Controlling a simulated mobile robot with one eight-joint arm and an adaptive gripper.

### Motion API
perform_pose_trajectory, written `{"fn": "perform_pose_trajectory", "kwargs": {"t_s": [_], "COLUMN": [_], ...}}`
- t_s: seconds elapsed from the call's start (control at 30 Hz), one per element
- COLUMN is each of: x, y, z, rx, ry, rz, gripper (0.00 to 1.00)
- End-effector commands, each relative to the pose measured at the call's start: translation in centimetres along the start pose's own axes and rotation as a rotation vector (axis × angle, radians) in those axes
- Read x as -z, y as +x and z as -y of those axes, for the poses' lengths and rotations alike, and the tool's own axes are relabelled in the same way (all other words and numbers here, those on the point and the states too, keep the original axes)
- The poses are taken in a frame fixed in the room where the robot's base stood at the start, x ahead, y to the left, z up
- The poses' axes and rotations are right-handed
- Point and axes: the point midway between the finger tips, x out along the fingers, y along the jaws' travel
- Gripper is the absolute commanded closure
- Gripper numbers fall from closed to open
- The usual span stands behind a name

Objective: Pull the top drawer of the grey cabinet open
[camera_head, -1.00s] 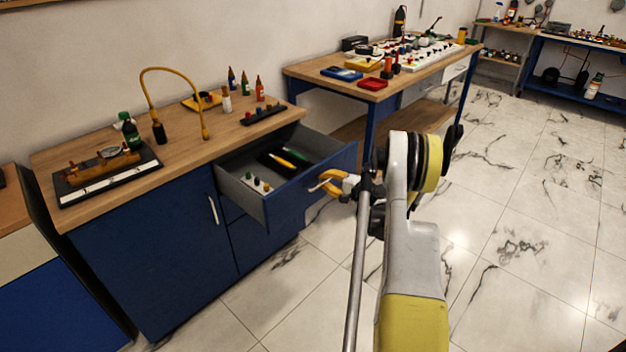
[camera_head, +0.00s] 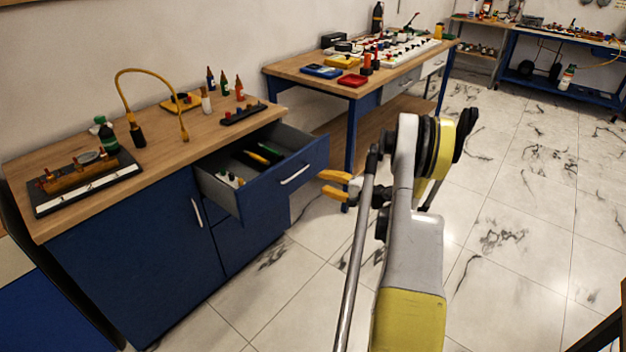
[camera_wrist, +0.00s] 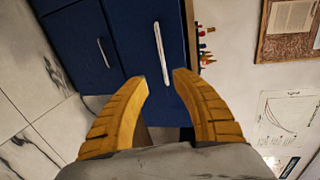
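The blue-fronted cabinet (camera_head: 140,255) with a wooden top stands at the left in the head view. Its top drawer (camera_head: 275,185) is pulled out, showing a grey inside with a green and a yellow item and small bottles. The drawer's pale bar handle (camera_head: 295,174) faces my gripper. My gripper (camera_head: 325,184), with yellow fingers, is open and empty, a short way in front of the handle and apart from it. In the wrist view the handle (camera_wrist: 161,54) lies ahead of the spread fingertips (camera_wrist: 161,79), with nothing between them.
A lamp-like yellow hose (camera_head: 160,75), bottles and a gauge rig (camera_head: 85,172) stand on the cabinet top. A second workbench (camera_head: 385,65) with trays stands behind. The lower door handle (camera_head: 196,213) is at the left. The marble floor (camera_head: 520,230) to the right is clear.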

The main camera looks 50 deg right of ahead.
Motion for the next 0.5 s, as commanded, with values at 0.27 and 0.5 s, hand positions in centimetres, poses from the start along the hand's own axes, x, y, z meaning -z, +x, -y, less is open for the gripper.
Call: {"fn": "perform_pose_trajectory", "kwargs": {"t_s": [0.27,0.5], "x": [0.0,0.0], "y": [-2.8,-2.8], "z": [0.0,0.0], "rx": [0.0,0.0], "ry": [0.0,0.0], "rz": [-0.001,0.0], "gripper": [0.68,0.68]}}
